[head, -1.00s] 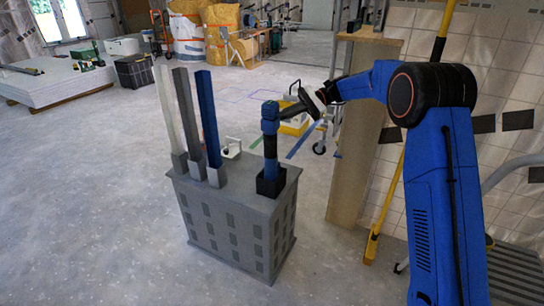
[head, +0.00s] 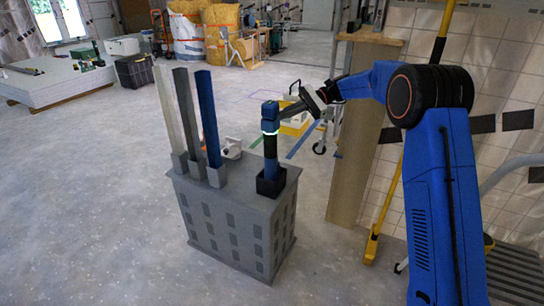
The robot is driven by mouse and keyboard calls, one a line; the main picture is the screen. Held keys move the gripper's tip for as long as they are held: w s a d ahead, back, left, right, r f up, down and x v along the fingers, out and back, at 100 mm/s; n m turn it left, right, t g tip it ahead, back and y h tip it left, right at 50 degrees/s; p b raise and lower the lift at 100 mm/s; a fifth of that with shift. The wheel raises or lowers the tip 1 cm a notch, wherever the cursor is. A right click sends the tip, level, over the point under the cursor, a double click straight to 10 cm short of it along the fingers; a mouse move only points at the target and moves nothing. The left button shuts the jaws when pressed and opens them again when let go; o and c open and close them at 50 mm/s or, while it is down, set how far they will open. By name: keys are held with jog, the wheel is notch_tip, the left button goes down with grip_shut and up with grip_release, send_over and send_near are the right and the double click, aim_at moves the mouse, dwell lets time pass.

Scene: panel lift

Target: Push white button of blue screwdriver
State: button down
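What looks like the blue screwdriver (head: 270,116) is an upright blue-and-black body at the right end of a grey cabinet top. Its lower end sits in a black square holder (head: 271,187). A pale green ring glows just below its blue head. My blue arm comes in from the right, and its end, with my gripper (head: 312,98), is small and dark beside the blue head. Where arm and tool meet is unclear, and I cannot make out the fingers. I cannot make out the white button.
White (head: 167,110), grey (head: 185,112) and blue (head: 208,118) posts rise from the left end of the grey cabinet (head: 235,225). A small white object (head: 232,148) shows behind it. A wooden post (head: 353,150) and yellow pole stand right.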

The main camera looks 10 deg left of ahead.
jog(key=shift+w, duration=0.1)
jog(key=shift+w+d, duration=0.35)
jog(key=shift+w, duration=0.55)
jog(key=shift+w+d, duration=0.35)
jog(key=shift+w, duration=0.6)
jog(key=shift+w+d, duration=0.35)
jog(key=shift+w, duration=0.55)
jog(key=s+d+r+n+t+h, duration=0.1)
jog(key=s+d+r+t+h, duration=0.1)
jog(key=s+d, duration=0.5)
jog(key=s+d+r+n+t+h, duration=0.15)
jog(key=s+d, duration=0.25)
jog(key=s, duration=0.6)
jog(key=s+d+r+t+h, duration=0.25)
jog(key=s+d, duration=0.25)
jog(key=s, duration=0.4)
jog(key=s+d+f+n+t+h, duration=0.1)
jog(key=s+d+f, duration=0.3)
jog(key=s, duration=0.5)
jog(key=s+d+f+n+t+h, duration=0.2)
jog(key=s+d+f+h, duration=0.1)
jog(key=s+d, duration=0.5)
jog(key=s+d+f+n+t+h, duration=0.1)
jog(key=s+d+f, duration=0.4)
jog(key=s, duration=0.7)
jog(key=shift+d+n+t+h, duration=0.35)
jog(key=shift+d+t+h, duration=0.25)
jog(key=shift+h, duration=0.4)
